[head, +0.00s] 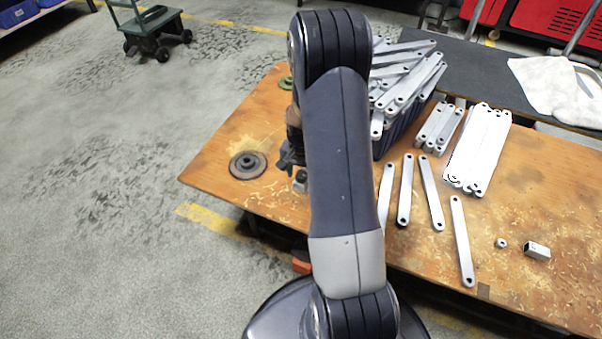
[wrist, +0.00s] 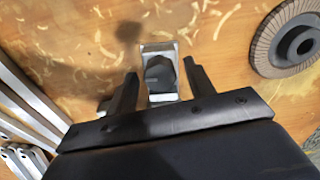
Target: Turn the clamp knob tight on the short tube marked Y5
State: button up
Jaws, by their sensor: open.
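In the wrist view, a short silver square-edged tube (wrist: 158,48) stands on the wooden bench with a dark faceted knob (wrist: 160,72) on it. My gripper (wrist: 163,68) is open, with one dark finger on each side of the knob and a gap visible at both sides. I cannot tell how far above the knob the fingertips are. In the head view my gripper (head: 291,158) is partly hidden behind my arm, with a small dark knob (head: 300,178) just below it. No Y5 mark is readable.
A grinding disc (head: 248,165) lies left of the knob; it also shows in the wrist view (wrist: 290,42). Flat galvanized bars (head: 405,190) lie to the right, near a heaped crate (head: 386,146). A small marked block (head: 537,251) and a nut (head: 501,243) lie far right.

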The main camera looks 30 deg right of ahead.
jog(key=shift+n, duration=2.2)
jog(key=c, duration=0.9)
